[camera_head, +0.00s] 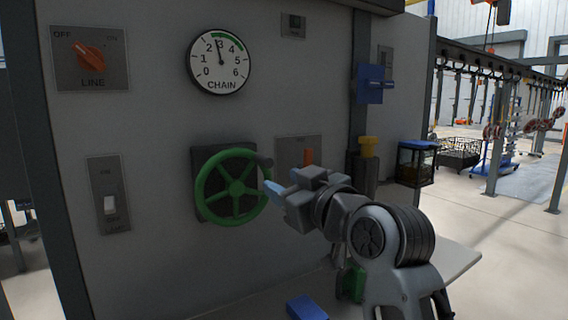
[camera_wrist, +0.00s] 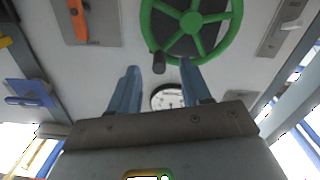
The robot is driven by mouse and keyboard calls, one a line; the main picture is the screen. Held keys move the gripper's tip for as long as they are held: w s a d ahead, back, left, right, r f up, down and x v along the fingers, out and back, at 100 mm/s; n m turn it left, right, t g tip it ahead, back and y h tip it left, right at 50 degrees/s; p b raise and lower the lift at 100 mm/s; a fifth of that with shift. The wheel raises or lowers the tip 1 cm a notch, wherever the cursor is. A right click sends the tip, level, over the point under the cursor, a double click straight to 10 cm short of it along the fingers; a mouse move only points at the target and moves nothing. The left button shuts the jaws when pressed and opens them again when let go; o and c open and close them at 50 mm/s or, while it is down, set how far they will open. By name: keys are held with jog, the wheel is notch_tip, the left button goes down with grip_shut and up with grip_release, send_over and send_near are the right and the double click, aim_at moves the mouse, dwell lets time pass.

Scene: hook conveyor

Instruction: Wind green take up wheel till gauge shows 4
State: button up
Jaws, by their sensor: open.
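The green take-up wheel (camera_head: 233,187) is mounted on the grey panel, with a dark handle knob on its rim at the upper right. The wheel also shows in the wrist view (camera_wrist: 192,22), its dark knob (camera_wrist: 158,62) hanging at the lower left there. The round CHAIN gauge (camera_head: 220,62) above the wheel has its needle almost straight up, at or just under 3. My gripper (camera_head: 280,188) is open and empty, just right of the wheel. In the wrist view its blue fingers (camera_wrist: 158,75) stand on either side of the knob; whether they reach around it in depth I cannot tell.
An orange LINE switch (camera_head: 90,57) is at the upper left, a white lamp switch (camera_head: 110,205) below it. An orange lever (camera_head: 308,157) sits behind my gripper. A blue-handled box (camera_head: 372,85) is on the post to the right. A blue block (camera_head: 307,307) lies below.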

aim_at(270, 165)
jog(key=shift+w+a+r, duration=0.1)
jog(key=shift+w+r, duration=0.1)
jog(key=shift+r, duration=0.3)
jog(key=shift+w+a+r, duration=0.1)
jog(key=shift+w+r, duration=0.1)
jog(key=shift+r, duration=0.3)
jog(key=shift+w+a+r, duration=0.1)
jog(key=shift+w+a, duration=0.1)
jog(key=shift+w, duration=0.05)
jog(key=shift+p+x, duration=0.75)
jog(key=shift+x, duration=2.7)
jog(key=shift+c, duration=0.5)
grip_shut()
